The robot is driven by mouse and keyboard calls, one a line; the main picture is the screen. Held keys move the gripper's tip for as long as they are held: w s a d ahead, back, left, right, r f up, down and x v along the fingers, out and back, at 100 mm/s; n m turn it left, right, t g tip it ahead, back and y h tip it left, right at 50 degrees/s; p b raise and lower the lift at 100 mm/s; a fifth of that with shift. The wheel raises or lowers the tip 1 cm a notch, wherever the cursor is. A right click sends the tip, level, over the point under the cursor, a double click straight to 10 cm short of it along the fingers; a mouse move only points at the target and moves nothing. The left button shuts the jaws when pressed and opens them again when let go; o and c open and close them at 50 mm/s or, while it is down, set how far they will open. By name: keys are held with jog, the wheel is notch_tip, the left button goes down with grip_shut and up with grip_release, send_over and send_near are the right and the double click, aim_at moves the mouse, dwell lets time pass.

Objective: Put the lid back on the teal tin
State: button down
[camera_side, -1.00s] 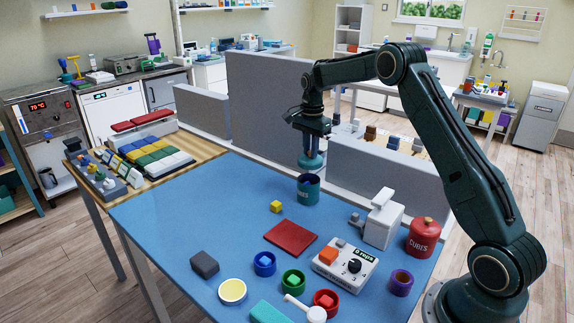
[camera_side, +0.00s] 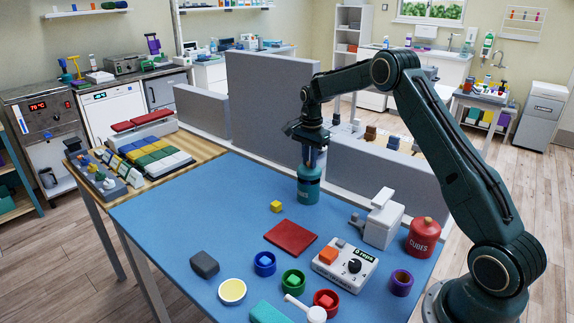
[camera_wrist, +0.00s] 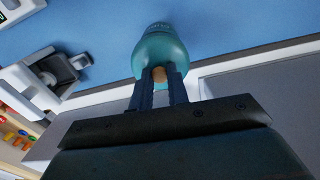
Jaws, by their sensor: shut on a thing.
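The teal tin (camera_side: 308,193) stands upright on the blue table, close to the low grey wall. Its teal domed lid (camera_side: 310,173) is on its mouth, and no gap shows between them in the side view. My gripper (camera_side: 313,157) points down from above and is shut on the lid's knob. In the wrist view, the lid (camera_wrist: 160,50) is just beyond my fingers, with the tan knob (camera_wrist: 159,75) between the fingertips. The lid hides most of the tin there. Whether the lid is fully seated I cannot tell.
Grey walls (camera_side: 268,100) stand behind the tin. A white device (camera_side: 383,220) and a red canister (camera_side: 424,236) stand to its right. A yellow cube (camera_side: 277,206) and a red mat (camera_side: 290,237) lie in front. The blue table (camera_side: 190,215) is clear at left.

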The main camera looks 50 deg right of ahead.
jog(key=shift+f, duration=1.4)
jog(key=shift+f, duration=0.15)
dwell(1.4)
jog(key=c, duration=0.8)
grip_release()
jog(key=shift+r, duration=0.2)
jog(key=shift+r, duration=3.3)
